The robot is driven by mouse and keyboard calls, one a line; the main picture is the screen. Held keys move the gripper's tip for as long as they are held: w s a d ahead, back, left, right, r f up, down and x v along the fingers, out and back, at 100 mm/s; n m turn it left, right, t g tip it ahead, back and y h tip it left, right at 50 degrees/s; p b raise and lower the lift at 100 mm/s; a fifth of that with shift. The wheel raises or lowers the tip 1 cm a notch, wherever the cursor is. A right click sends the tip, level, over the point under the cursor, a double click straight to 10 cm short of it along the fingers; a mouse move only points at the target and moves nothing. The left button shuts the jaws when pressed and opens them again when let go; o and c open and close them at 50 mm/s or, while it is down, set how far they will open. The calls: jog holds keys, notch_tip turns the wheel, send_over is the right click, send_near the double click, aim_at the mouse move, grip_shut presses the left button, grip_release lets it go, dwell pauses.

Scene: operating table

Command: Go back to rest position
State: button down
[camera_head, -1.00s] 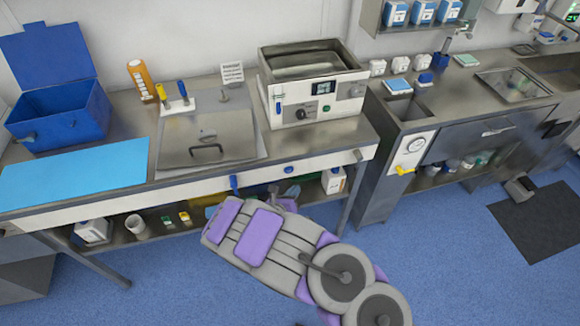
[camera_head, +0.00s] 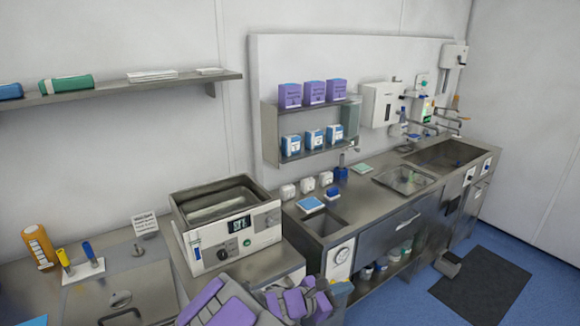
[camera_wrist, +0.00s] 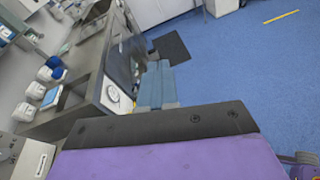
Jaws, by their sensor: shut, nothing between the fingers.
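My gripper (camera_wrist: 158,82) shows in the wrist view as a pair of blue-grey fingers beyond a dark and purple housing. The fingers are together with nothing between them. They point toward the blue floor beside the steel counter and a dark mat. In the head view my grey and purple arm is folded low at the bottom edge, in front of the counter.
The water bath (camera_head: 228,228) stands on the steel counter behind my arm. A sink unit (camera_head: 370,245) runs to the right, with a dark floor mat (camera_head: 483,286) before it. An orange bottle (camera_head: 39,247) stands at left. Blue floor is open at right.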

jog(key=s+d+r+m+g+y, duration=0.2)
jog(key=s+d+r+m+g, duration=0.15)
jog(key=s+d+m, duration=0.4)
jog(key=s+d+r+m+g+y, duration=0.15)
jog(key=s+d+m+g, duration=0.3)
jog(key=s, duration=0.65)
jog(key=s+a+r+m+y, duration=0.1)
jog(key=s+a+m+y, duration=0.3)
jog(key=s, duration=0.5)
jog(key=s+a+m+g+y, duration=0.1)
jog(key=s+a+m+y, duration=0.4)
jog(key=s, duration=0.4)
jog(key=shift+s+a+r+m+y, duration=0.25)
jog(key=shift+a+r+m+y, duration=0.15)
jog(key=shift+a, duration=0.75)
